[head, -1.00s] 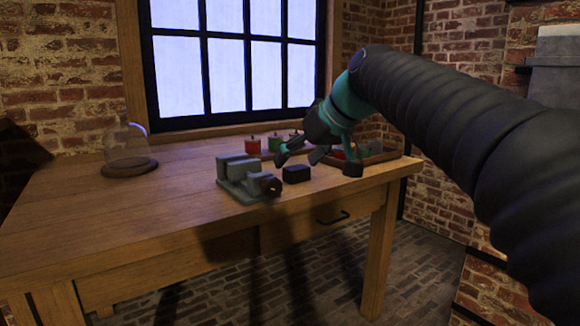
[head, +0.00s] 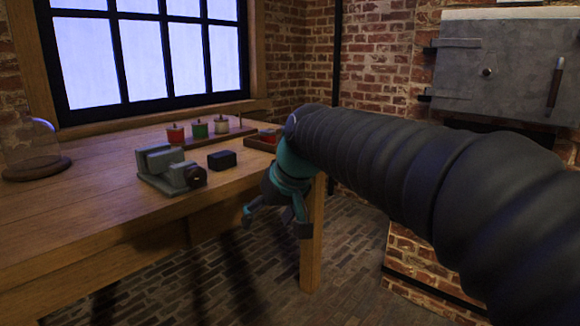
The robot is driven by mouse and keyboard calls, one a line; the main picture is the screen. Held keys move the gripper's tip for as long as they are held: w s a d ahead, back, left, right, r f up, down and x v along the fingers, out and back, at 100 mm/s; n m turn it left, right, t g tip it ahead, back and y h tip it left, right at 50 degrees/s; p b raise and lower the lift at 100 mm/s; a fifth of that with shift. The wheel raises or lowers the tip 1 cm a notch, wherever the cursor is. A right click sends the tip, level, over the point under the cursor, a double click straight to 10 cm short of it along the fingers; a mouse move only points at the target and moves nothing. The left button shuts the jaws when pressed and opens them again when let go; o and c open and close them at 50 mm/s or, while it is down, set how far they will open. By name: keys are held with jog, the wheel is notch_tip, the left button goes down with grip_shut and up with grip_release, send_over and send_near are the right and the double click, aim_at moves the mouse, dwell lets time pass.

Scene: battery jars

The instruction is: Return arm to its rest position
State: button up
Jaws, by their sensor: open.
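My gripper (head: 274,220) hangs off the front right corner of the wooden table (head: 80,225), with its fingers pointing down. It is open and nothing shows between its fingers. My arm reaches in from the right and hides the table's right end. On the table, a red jar (head: 175,133), a green jar (head: 200,130) and a whitish jar with a red top (head: 221,125) stand in a row on a wooden board near the window. A tray (head: 258,145) with something red in it is partly hidden behind my arm.
A grey vise-like device (head: 168,168) and a dark block (head: 222,159) stand on the table. A glass dome (head: 32,150) on a round base is at the far left. A grey metal stove or cabinet (head: 500,65) is at the right. The brick floor in front is clear.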

jog(key=s+d+f+m+h+p, duration=0.2)
jog(key=s+d+f+p, duration=0.1)
jog(key=s+d, duration=0.7)
jog(key=s+d+f+m+t+h+p, duration=0.1)
jog(key=s+d+f+m+h+p, duration=0.1)
jog(key=s+d, duration=0.8)
jog(key=shift+s+d+f+m+p, duration=0.15)
jog(key=shift+s+f+m+p, duration=0.3)
jog(key=shift+s+p, duration=0.5)
